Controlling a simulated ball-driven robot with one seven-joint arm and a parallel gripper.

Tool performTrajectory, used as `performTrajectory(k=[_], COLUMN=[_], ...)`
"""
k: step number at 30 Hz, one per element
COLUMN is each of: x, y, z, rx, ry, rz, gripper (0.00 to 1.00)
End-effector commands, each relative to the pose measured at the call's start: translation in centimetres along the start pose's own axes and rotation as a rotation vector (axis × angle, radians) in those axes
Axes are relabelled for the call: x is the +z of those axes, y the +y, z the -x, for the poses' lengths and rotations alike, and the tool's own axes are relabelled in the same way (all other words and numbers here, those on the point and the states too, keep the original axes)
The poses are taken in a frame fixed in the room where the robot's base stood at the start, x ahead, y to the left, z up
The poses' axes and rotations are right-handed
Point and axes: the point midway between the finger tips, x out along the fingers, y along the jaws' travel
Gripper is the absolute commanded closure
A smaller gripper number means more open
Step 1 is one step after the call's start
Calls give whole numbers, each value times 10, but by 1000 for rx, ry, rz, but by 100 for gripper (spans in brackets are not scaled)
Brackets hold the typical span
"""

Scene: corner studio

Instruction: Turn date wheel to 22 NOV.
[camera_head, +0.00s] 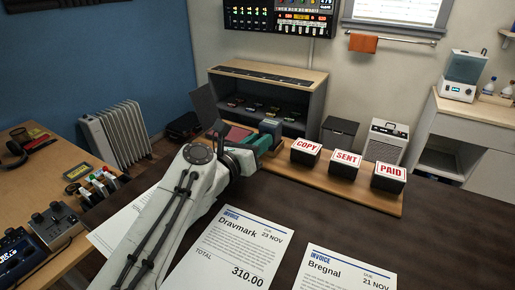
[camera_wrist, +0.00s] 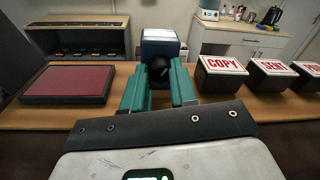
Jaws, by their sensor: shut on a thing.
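The date stamp is a dark blue-grey block with a pale top (camera_wrist: 160,36), on the wooden tray in the wrist view. A round black knob (camera_wrist: 159,70) sits on its near side. My gripper (camera_wrist: 160,80) has teal fingers on both sides of this knob and is shut on it. In the head view my gripper (camera_head: 256,146) reaches the stamp (camera_head: 271,128) from the left, and the fingers hide the knob. I cannot read any date on the stamp.
A dark red ink pad (camera_wrist: 68,82) lies left of the stamp. COPY (camera_head: 305,150), SENT (camera_head: 346,163) and PAID (camera_head: 388,176) stamps stand to the right on the tray (camera_head: 385,205). Invoices for Dravmark (camera_head: 230,254), due 23 NOV, and Bregnal (camera_head: 345,270), due 21 NOV, lie in front.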

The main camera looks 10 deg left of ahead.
Motion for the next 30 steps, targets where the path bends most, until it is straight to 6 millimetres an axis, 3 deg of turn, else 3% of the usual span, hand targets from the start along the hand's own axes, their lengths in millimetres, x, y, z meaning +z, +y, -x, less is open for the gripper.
performTrajectory(k=[10, 26, 27, 30], x=[-1, -1, -1, -1], y=[0, 0, 0, 0], z=[0, 0, 0, 0], rx=[10, 11, 11, 11], ry=[11, 14, 14, 13], rz=[-145, -168, -168, -168], gripper=[100, 100, 70, 61])
